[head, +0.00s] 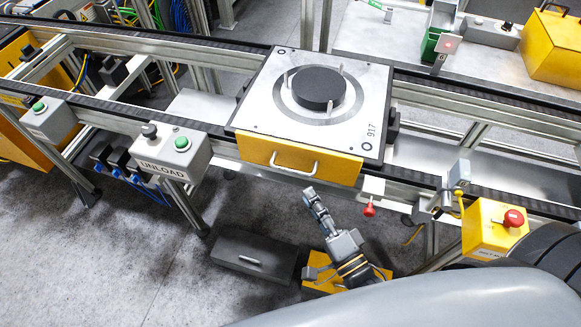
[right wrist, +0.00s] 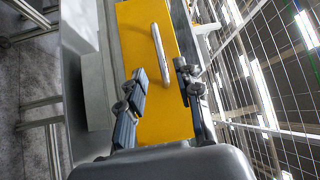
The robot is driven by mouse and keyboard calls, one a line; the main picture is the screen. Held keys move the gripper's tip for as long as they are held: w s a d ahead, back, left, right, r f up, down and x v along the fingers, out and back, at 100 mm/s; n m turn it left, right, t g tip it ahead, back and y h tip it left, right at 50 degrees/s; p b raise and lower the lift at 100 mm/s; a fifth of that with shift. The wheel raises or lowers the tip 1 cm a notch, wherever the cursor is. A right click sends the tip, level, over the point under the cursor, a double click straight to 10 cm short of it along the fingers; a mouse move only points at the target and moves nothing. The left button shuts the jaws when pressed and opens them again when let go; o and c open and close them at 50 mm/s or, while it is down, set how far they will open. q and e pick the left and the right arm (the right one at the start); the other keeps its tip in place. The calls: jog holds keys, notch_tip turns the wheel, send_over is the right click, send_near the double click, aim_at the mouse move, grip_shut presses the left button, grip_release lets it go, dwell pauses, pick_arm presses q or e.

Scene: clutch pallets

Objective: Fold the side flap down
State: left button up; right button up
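The yellow side flap (head: 296,159) with a silver bar handle (head: 280,167) sits along the front side of the pallet (head: 340,139) on the conveyor. In the right wrist view the flap (right wrist: 150,110) fills the middle, and its handle (right wrist: 162,55) runs lengthwise ahead of the fingers. My right gripper (head: 312,196) is below and slightly right of the handle in the head view, apart from it. The right wrist view shows the gripper (right wrist: 158,84) open and empty, one finger on each side of the handle's line. My left gripper is not in view.
A black disc (head: 319,88) sits on the pallet's plate. The grey UNLOAD box (head: 169,153) is on the rail to the left. A red knob (head: 369,210) and a yellow stop-button box (head: 494,229) are to the right. A dark drawer (head: 252,257) lies below.

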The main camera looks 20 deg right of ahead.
aim_at(293, 171)
jog(key=p+x, duration=0.1)
jog(key=x, duration=0.8)
jog(key=shift+s+p, duration=0.1)
jog(key=shift+p, duration=0.2)
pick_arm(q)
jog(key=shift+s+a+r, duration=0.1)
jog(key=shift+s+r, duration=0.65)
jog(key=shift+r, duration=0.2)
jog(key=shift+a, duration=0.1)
pick_arm(e)
grip_shut()
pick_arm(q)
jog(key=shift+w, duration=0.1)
